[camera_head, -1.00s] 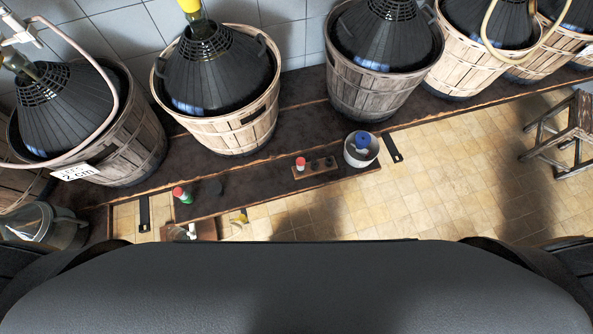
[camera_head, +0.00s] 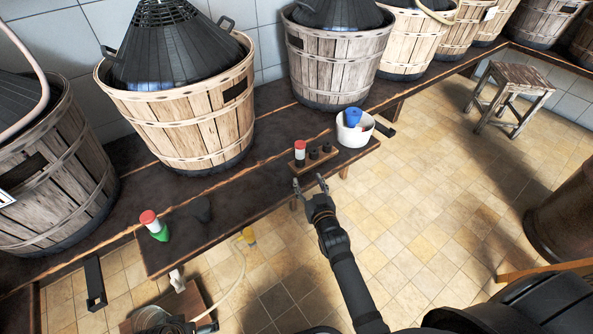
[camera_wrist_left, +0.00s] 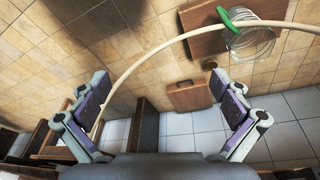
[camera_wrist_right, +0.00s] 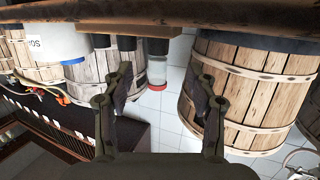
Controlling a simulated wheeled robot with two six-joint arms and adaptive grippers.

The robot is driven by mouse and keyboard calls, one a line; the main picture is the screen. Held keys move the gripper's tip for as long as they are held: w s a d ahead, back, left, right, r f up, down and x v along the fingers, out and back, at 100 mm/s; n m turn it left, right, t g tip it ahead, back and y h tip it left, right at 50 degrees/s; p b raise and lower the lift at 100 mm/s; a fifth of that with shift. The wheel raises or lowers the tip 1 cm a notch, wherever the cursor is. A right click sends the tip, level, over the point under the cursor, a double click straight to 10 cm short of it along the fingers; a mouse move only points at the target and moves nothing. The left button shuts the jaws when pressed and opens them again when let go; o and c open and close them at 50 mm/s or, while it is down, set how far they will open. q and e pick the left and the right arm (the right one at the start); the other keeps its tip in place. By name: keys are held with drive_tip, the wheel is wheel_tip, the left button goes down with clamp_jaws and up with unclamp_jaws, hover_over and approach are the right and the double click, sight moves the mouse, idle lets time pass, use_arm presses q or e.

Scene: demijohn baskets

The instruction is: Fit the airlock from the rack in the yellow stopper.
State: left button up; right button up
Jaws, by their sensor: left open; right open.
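The airlock (camera_head: 300,152), clear with a red cap, stands upright in the small wooden rack (camera_head: 325,153) on the dark bench. It also shows, upside down, in the right wrist view (camera_wrist_right: 157,72). My right gripper (camera_head: 310,184) is open and empty in front of the rack, its fingers pointing at it. In the right wrist view the airlock appears between the open fingers, with no visible contact. My left gripper (camera_wrist_left: 163,92) is open and empty in the left wrist view and outside the head view. The yellow stopper and demijohn necks are out of the head view.
A white pot (camera_head: 355,130) with a blue item stands right of the rack.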

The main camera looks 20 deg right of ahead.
sight(301, 155)
drive_tip(key=shift+t+h, duration=0.4)
drive_tip(key=shift+t, duration=0.4)
drive_tip(key=w+r+b, duration=0.2)
drive_tip(key=w+b, duration=0.2)
drive_tip(key=w, duration=0.1)
drive_tip(key=shift+w+d+r+b, duration=0.2)
drive_tip(key=shift+w+r+b, duration=0.1)
drive_tip(key=shift+r, duration=0.1)
drive_tip(key=shift+w+r, duration=0.1)
drive_tip(key=shift+w, duration=0.4)
drive_tip(key=w+b, duration=0.1)
drive_tip(key=w, duration=0.2)
drive_tip(key=shift+b, duration=0.35)
drive_tip(key=shift+w+d+r, duration=0.1)
drive_tip(key=shift+w, duration=0.75)
use_arm(q)
drive_tip(key=w+d+t, duration=0.1)
drive_tip(key=w+t, duration=0.4)
drive_tip(key=w, duration=0.1)
drive_tip(key=shift+w+d+h, duration=0.15)
drive_tip(key=shift+d+h, duration=0.05)
drive_tip(key=shift+h, duration=0.2)
use_arm(e)
drive_tip(key=shift+c, duration=0.3)
drive_tip(key=c, duration=1)
